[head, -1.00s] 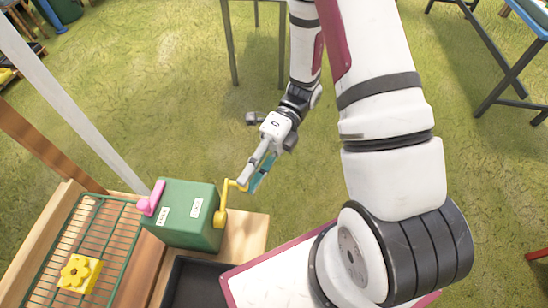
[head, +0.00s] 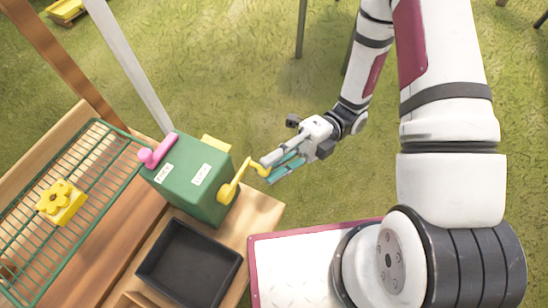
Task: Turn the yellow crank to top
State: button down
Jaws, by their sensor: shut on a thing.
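The yellow crank (head: 238,181) is on the right side of a green box (head: 190,178) standing on a wooden bench. Its arm slants up and to the right from the hub to a handle at its outer end. My gripper (head: 270,172) is at that outer end, with its fingers shut on the crank's handle. The fingers partly hide the handle. A pink crank (head: 158,152) is on the box's left side. Two white labels are on the box, too small to read.
A black tray (head: 190,262) sits on the bench in front of the box. A green wire rack (head: 95,215) with a yellow flower block (head: 61,203) is at the left. A pale post (head: 130,68) rises behind the box. Open grass lies beyond the bench.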

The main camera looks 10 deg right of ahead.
dwell(0.4)
jog(key=c, duration=1.5)
grip_release()
jog(key=shift+w, duration=0.1)
jog(key=shift+o, duration=0.2)
jog(key=shift+f, duration=0.1)
jog(key=v, duration=1.2)
